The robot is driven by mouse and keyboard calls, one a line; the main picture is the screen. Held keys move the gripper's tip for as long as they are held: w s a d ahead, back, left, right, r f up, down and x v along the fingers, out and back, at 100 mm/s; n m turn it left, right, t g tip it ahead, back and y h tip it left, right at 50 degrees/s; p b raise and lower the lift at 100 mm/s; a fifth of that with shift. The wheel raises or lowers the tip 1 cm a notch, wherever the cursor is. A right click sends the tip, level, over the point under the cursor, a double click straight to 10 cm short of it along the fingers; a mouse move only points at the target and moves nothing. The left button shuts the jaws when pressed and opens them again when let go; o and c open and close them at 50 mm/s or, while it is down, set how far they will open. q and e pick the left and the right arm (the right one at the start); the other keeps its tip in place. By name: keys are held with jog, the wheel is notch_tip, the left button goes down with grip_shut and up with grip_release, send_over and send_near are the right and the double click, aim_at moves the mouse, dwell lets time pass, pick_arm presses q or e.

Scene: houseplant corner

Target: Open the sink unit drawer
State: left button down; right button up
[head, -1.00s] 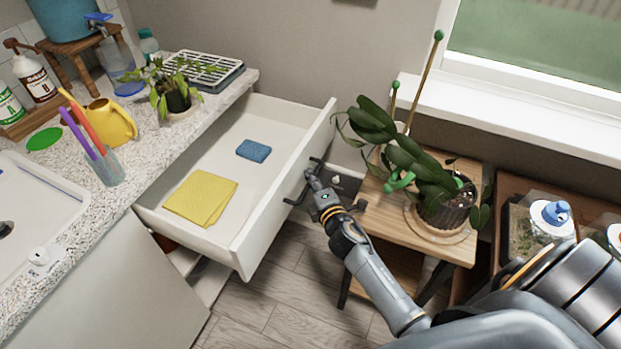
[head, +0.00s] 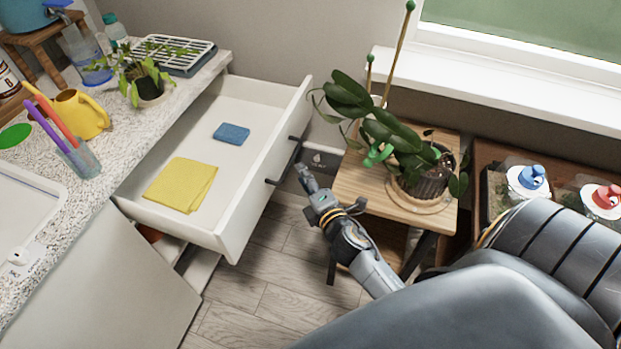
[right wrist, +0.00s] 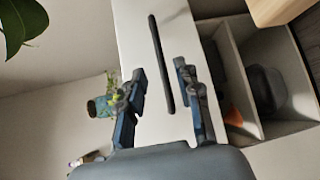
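The white sink unit drawer (head: 232,150) stands pulled well out in the head view. A folded yellow cloth (head: 182,185) and a blue sponge (head: 231,133) lie inside it. Its black bar handle (head: 284,160) is on the front face. My right gripper (head: 304,172) is just to the right of the handle, apart from it. In the right wrist view the handle (right wrist: 160,62) stands ahead of the two spread, empty fingers of the right gripper (right wrist: 158,90), against the white drawer front (right wrist: 170,35). My left gripper is not in view.
A wooden stand (head: 365,180) with a potted orchid (head: 428,175) is close to the right of my right gripper. The speckled counter (head: 110,172) holds a yellow watering can (head: 80,115) and a cup of pens (head: 82,160). Floor (head: 265,270) shows below the drawer.

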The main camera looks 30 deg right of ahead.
jog(key=s, duration=0.3)
jog(key=shift+s+a+r, duration=0.25)
jog(key=shift+s, duration=0.1)
jog(key=s+a+f+m+g+y, duration=0.1)
jog(key=s+f+m+g, duration=0.25)
jog(key=f, duration=0.65)
jog(key=s+a+f+m+g, duration=0.2)
jog(key=s+f, duration=0.2)
jog(key=f, duration=0.6)
jog(key=s+a+f+m+g+y, duration=0.15)
jog(key=s+f, duration=0.25)
jog(key=f, duration=0.5)
jog(key=s+f+m+g, duration=0.4)
jog(key=s+f, duration=0.4)
jog(key=s, duration=0.5)
jog(key=s+f+m+g, duration=0.4)
jog(key=s+f, duration=0.4)
jog(key=s, duration=0.5)
jog(key=shift+s+d+m+p, duration=0.2)
jog(key=shift+s+m+p, duration=0.1)
jog(key=shift+m+p, duration=0.15)
